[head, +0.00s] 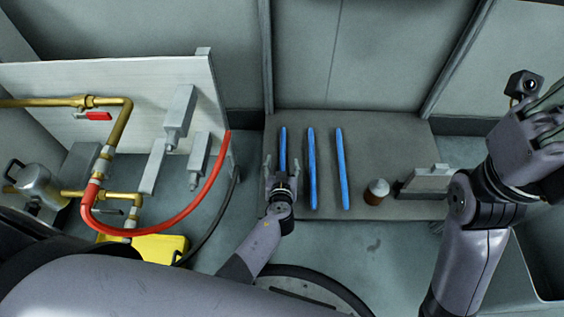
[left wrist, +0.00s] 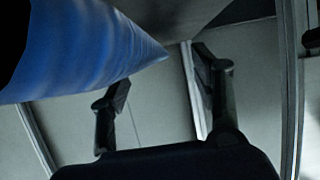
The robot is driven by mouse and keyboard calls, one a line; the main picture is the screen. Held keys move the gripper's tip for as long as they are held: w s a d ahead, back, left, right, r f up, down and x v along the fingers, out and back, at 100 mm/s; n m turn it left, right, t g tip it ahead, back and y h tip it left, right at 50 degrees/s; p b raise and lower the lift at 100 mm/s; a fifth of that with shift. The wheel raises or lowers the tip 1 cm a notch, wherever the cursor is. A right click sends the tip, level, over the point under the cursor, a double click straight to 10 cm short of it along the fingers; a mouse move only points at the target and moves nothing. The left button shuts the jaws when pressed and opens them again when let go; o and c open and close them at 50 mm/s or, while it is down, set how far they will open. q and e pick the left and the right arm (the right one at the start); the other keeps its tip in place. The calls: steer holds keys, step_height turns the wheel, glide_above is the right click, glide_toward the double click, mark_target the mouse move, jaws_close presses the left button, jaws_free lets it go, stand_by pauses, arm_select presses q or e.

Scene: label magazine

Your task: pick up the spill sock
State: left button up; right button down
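Three long blue tubes lie side by side on a grey bench top: a left one (head: 283,143), a middle one (head: 312,165) and a right one (head: 344,170). They look like spill socks; I cannot tell which one is meant. My left gripper (head: 281,172) is open at the near part of the left tube and hides its near end. In the left wrist view, a blue tube (left wrist: 80,50) fills the upper left, and the open fingers (left wrist: 165,92) stand apart with nothing seen between them. My right gripper (head: 548,115) is raised at the right edge, away from the tubes.
The grey bench (head: 400,140) also holds a brown jar with a pale lid (head: 377,191) and a grey metal block (head: 428,180). On the left are a red hose (head: 190,206), brass pipes, a metal pot (head: 38,183) and a yellow case (head: 150,248). A wall stands behind the bench.

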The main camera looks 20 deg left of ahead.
arm_select(q)
steer(key=c, duration=1.2)
steer(key=shift+w+r, duration=0.1)
